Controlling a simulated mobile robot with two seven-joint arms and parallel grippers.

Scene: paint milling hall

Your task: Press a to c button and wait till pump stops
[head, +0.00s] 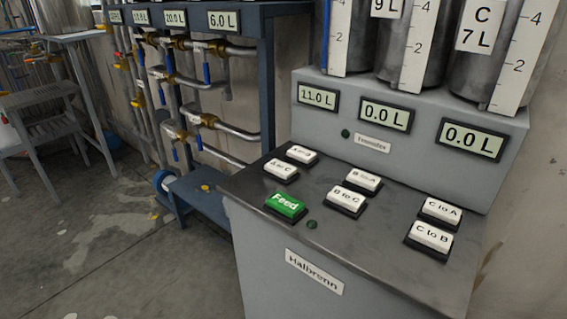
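The A to C button (281,171) is white with black text, at the left of the sloped panel top, just above the green Feed button (286,206). A white button behind it (302,154) has text too small to read surely. The B to A (363,182), B to C (346,198), C to A (440,211) and C to B (431,237) buttons stand to the right. Three displays read 11.0 L (318,96), 0.0 L (386,114) and 0.0 L (471,140). A dark green lamp (345,133) looks unlit. Neither gripper is in view.
Grey cylinders with scales stand above the displays; the right one (484,62) is marked C 7 L. A Halbrenn label (314,271) is on the console front. A blue pipe rack (268,85) stands behind left. The floor (130,245) left of the console is clear.

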